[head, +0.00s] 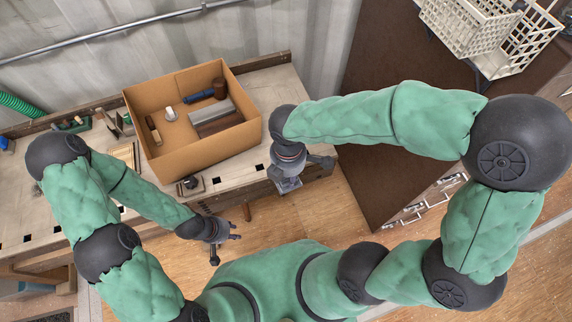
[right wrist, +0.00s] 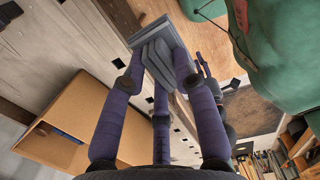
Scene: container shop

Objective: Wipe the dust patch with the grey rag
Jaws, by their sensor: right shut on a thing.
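The grey rag (right wrist: 157,45) looks like a folded, layered block in the right wrist view. My right gripper (right wrist: 160,75) is shut on it, with its purple fingers around it. In the head view my right gripper (head: 289,165) is by the front edge of the workbench (head: 75,205), right of the cardboard box, with the rag (head: 289,185) at its tips. My left gripper (head: 226,240) is empty in front of the bench, its fingers spread apart. I cannot make out a dust patch in either view.
An open cardboard box (head: 163,177) holding several items stands on the bench. A small dark-topped block (head: 190,185) lies before it, and tools (head: 115,122) lie to its left. A brown-topped cabinet (head: 390,65) with white crates (head: 470,25) stands right. Wooden floor (head: 300,225) shows in front.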

